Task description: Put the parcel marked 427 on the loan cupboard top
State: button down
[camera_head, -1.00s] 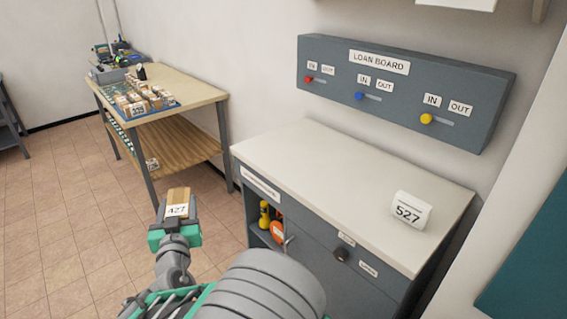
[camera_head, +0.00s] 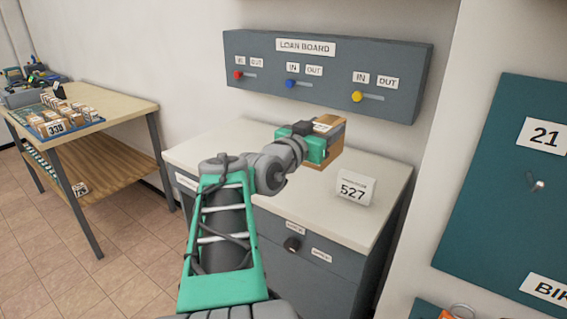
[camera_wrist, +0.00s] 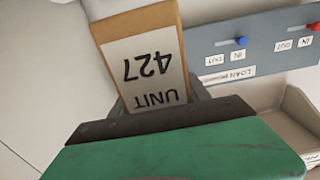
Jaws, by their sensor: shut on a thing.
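The parcel marked 427 (camera_head: 330,135) is a small brown box with a white label. In the wrist view the parcel (camera_wrist: 150,60) shows its label upside down, reading UNIT 427. My gripper (camera_head: 313,146) is shut on it and holds it over the far part of the loan cupboard top, below the loan board. The loan cupboard top (camera_head: 300,215) is a pale flat surface on a grey cupboard. The parcel appears raised above the top; the exact gap cannot be told.
A white block marked 527 (camera_head: 352,188) stands on the right part of the top. The loan board (camera_head: 325,75) with coloured knobs hangs on the wall behind. A wooden table (camera_head: 120,106) with several small parcels is at left. A teal board (camera_head: 515,200) is at right.

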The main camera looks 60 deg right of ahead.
jog(key=shift+w+d+f, duration=0.8)
jog(key=shift+w+f, duration=1.3)
jog(key=shift+w, duration=0.05)
jog(key=shift+w+d+f, duration=0.85)
jog(key=shift+w+f, duration=1.3)
jog(key=shift+w+d+f, duration=0.8)
jog(key=shift+w+f, duration=1.3)
jog(key=shift+w, duration=0.05)
jog(key=shift+f, duration=0.2)
jog(key=c, duration=0.5)
grip_release()
